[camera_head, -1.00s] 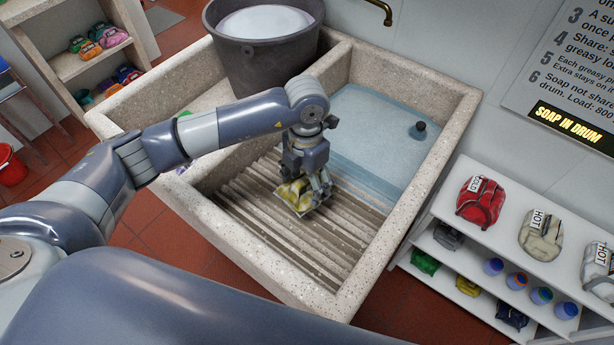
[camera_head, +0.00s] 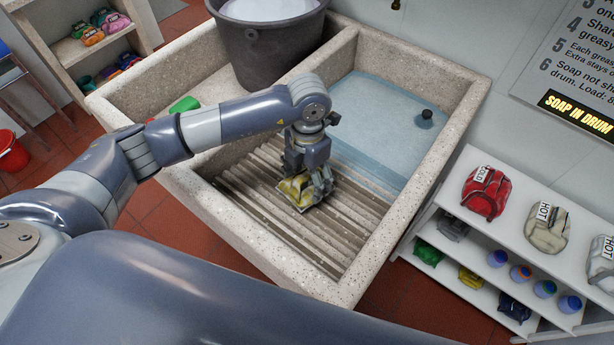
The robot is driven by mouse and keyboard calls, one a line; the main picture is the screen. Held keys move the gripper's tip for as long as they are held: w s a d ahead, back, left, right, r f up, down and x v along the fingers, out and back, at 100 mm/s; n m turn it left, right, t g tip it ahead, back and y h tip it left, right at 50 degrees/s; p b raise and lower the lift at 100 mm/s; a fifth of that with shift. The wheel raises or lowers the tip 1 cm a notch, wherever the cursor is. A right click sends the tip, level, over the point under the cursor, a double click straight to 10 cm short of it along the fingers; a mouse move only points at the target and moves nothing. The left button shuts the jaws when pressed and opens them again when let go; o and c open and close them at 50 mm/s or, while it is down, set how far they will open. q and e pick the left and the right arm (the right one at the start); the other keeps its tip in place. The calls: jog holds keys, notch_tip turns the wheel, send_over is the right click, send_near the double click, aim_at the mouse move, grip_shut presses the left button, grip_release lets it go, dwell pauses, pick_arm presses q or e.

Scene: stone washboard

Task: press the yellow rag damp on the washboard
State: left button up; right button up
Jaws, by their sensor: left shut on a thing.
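The yellow rag (camera_head: 294,187) is on the ribbed stone washboard (camera_head: 320,233), in the near part of the right-hand basin. It looks bunched up, with a pale patch or edge at its lower side. My left gripper (camera_head: 307,192) points down over the rag and is shut on it. The fingers hide part of the rag. I cannot tell how hard it bears on the ridges. My right gripper is not in view.
Shallow blue water (camera_head: 385,120) with a dark plug (camera_head: 426,115) lies behind the washboard. A dark bucket (camera_head: 265,45) stands on the sink at the back. A white shelf (camera_head: 470,232) with tagged bundles stands at right. A red bucket (camera_head: 12,152) is far left.

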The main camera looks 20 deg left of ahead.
pick_arm(q)
jog(key=shift+s+f+b, duration=0.1)
jog(key=shift+f+b, duration=0.35)
jog(key=shift+f, duration=0.15)
jog(key=shift+f, duration=0.35)
jog(key=shift+s+f+b, duration=0.15)
jog(key=shift+s+b, duration=0.1)
jog(key=shift+b, duration=0.15)
dwell(1.1)
dwell(1.0)
jog(key=shift+w+r+b, duration=0.1)
jog(key=shift+r+b, duration=0.1)
jog(key=shift+b, duration=0.15)
dwell(1.9)
jog(key=shift+a+f+b, duration=0.1)
jog(key=shift+f+b, duration=0.05)
jog(key=shift+b, duration=0.15)
dwell(2.0)
